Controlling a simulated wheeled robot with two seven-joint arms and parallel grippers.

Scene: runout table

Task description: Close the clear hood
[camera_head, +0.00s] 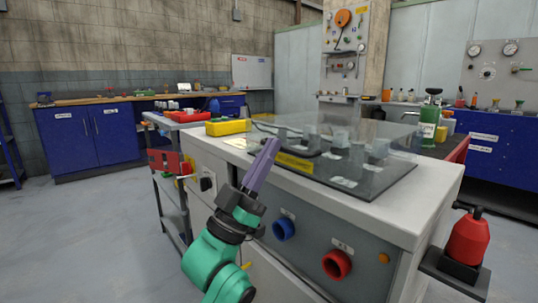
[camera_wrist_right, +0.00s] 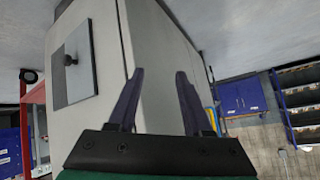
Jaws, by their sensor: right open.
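The clear hood (camera_head: 395,137) is a see-through box over a dark plate (camera_head: 372,187) on the light-topped cabinet (camera_head: 425,205). A yellow label (camera_head: 294,162) shows on its near side. I cannot tell how far the hood is raised. My left gripper (camera_head: 273,144), with purple fingers, points up at the near left corner of the hood. Its fingers overlap from this angle, so their gap and any contact with the hood are unclear. My right gripper (camera_wrist_right: 159,73) is open and empty in the right wrist view, in front of a pale cabinet side (camera_wrist_right: 157,45). It is not visible in the head view.
The cabinet front has a blue knob (camera_head: 284,229) and a red knob (camera_head: 337,264). A red bottle-like object (camera_head: 467,238) stands on a side shelf at right. A yellow box (camera_head: 228,127) sits left of the hood. The floor at left (camera_head: 90,240) is clear.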

